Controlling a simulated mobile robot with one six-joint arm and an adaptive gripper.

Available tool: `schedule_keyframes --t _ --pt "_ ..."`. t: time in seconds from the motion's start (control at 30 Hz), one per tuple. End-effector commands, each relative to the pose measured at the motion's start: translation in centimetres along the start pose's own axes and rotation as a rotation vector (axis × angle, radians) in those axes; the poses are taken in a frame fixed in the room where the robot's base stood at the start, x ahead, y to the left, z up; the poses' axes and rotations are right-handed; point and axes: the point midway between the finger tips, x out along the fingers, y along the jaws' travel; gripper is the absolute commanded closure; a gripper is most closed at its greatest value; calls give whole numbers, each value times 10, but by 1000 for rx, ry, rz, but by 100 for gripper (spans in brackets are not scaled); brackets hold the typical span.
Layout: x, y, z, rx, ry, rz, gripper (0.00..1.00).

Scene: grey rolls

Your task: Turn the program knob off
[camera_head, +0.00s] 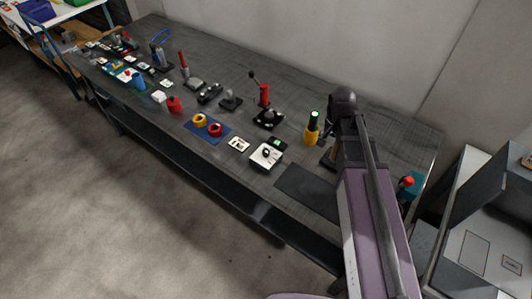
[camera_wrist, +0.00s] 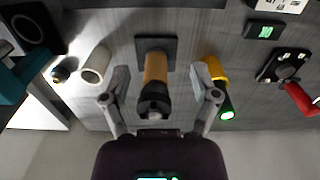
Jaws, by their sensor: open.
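A white box with a dark knob on its top (camera_head: 267,154), which looks like the program knob, sits near the front edge of the bench. The knob's pointer setting is too small to read. A white panel (camera_wrist: 284,4), cut off at the top right of the wrist view, may be the same box. My gripper (camera_wrist: 158,74) is open, with its fingers apart on either side of a tan and black post (camera_wrist: 155,68) on a dark square base. It holds nothing that I can see. In the head view my arm hides the gripper.
A yellow and black cylinder with a green top (camera_head: 312,128) stands left of my arm and shows beside the right finger (camera_wrist: 217,74). A small box with a green display (camera_head: 277,144) adjoins the white box. A red-handled lever (camera_head: 264,95) stands behind. A dark mat (camera_head: 305,188) is bare.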

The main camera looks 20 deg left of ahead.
Motion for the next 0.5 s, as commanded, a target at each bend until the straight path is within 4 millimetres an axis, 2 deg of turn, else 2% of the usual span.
schedule_keyframes --t 0.03,0.1,0.4,0.5 --pt "3 -22 -3 20 0 0 22" --pt "5 -47 -2 58 0 0 22" --pt "14 -154 15 225 0 0 22" --pt "16 -184 24 275 0 0 22"
